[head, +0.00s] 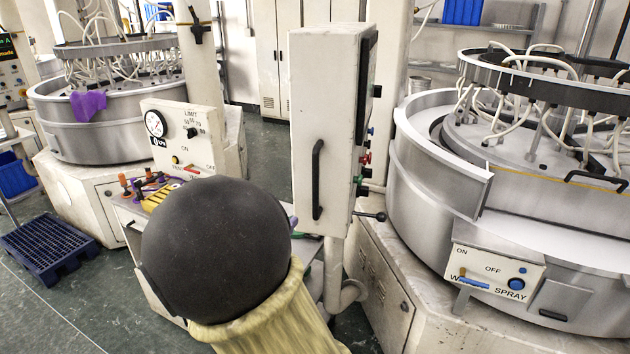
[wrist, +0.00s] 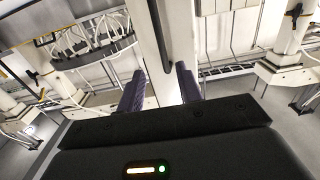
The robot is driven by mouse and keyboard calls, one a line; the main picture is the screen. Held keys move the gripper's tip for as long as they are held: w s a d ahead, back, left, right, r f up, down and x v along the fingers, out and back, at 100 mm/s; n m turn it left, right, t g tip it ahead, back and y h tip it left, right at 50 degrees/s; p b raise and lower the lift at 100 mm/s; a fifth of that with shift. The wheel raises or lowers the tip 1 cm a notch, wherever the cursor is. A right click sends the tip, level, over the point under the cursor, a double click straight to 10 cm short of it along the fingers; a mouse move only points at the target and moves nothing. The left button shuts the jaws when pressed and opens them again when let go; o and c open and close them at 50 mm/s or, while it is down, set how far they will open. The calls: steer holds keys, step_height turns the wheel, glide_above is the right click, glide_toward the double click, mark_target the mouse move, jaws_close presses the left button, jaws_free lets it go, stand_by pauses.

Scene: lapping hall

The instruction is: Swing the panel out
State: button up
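The panel (head: 320,120) is a tall white box on a post, with a black bar handle (head: 317,180) upright on its near face and coloured knobs along its right side. In the wrist view a white upright face (wrist: 180,40), probably the panel, stands ahead with a dark bar (wrist: 157,35) along it. My gripper (wrist: 160,69) has two purple fingers spread apart, with the lower end of that bar showing between them. I cannot tell how far it is from the fingers. In the head view my dark round arm joint hides most of the gripper.
A large round lapping machine (head: 440,190) with a spray box (head: 497,273) stands close on the right. A white gauge console (head: 180,140) stands left of the panel. A blue pallet (head: 48,247) lies on the floor at left. Open floor shows at far left.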

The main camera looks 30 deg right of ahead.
mark_target(314, 186)
steer(key=shift+w+d, duration=0.15)
steer(key=p+x, duration=0.4)
steer(key=x, duration=1.3)
steer(key=shift+w+p, duration=0.2)
steer(key=shift+p, duration=0.2)
jaws_close()
